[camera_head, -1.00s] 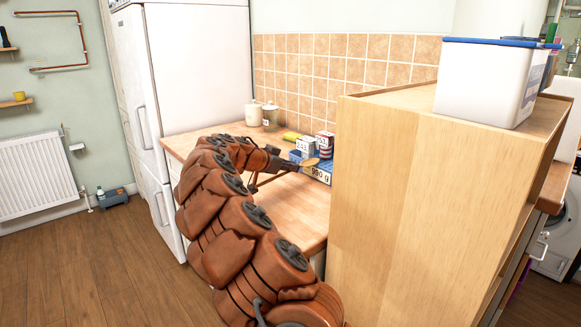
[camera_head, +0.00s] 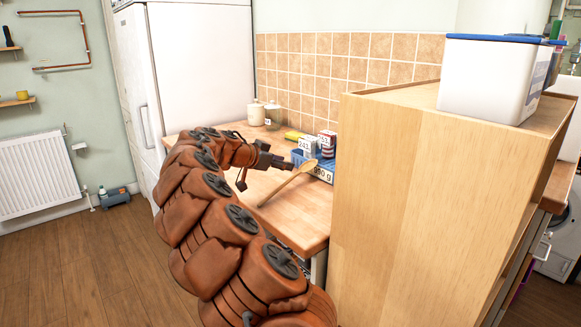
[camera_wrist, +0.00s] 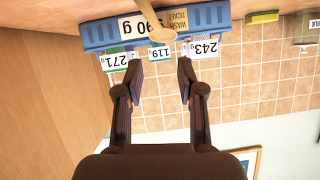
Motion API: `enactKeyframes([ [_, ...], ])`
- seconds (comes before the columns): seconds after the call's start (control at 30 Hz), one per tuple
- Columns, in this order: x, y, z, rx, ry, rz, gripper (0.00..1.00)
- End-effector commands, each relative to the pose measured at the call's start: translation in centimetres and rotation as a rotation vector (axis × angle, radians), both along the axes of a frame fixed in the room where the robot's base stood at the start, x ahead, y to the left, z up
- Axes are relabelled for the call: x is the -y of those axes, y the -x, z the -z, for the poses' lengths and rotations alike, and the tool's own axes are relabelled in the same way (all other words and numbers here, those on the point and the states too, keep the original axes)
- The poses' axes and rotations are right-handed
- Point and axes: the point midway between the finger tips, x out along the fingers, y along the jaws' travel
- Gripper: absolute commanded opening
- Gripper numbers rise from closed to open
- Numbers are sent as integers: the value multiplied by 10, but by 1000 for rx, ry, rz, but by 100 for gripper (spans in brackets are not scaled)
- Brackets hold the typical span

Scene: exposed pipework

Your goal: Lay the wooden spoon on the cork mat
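The wooden spoon (camera_head: 287,185) shows in the head view, slanting over the worktop with its bowl in front of the blue crate (camera_head: 325,174). In the wrist view, the spoon's bowl (camera_wrist: 162,35) overlaps the crate's numbered face, and its handle runs out of the top edge. My gripper (camera_head: 266,176) is open, its fingers spread wide with nothing between them in the wrist view (camera_wrist: 160,70). The spoon lies beyond the fingertips, apart from them. Whether it rests on the crate's rim I cannot tell. I can make out no cork mat in either view.
Small numbered boxes (camera_head: 308,147) stand in the crate. A yellow item (camera_head: 293,136) and pale jars (camera_head: 256,114) are behind on the worktop (camera_head: 302,215). A tall wooden cabinet (camera_head: 400,190) closes off the right side. A white fridge (camera_head: 195,70) stands at the left.

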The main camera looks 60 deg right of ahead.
Motion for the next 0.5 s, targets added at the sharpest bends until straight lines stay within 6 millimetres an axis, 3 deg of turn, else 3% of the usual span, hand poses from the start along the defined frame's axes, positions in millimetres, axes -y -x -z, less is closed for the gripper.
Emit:
enactKeyframes([
  [0.2, -37, -10, -18, 1, 2, -3, 38],
  [0.5, -62, -14, -30, 0, 0, 0, 38],
])
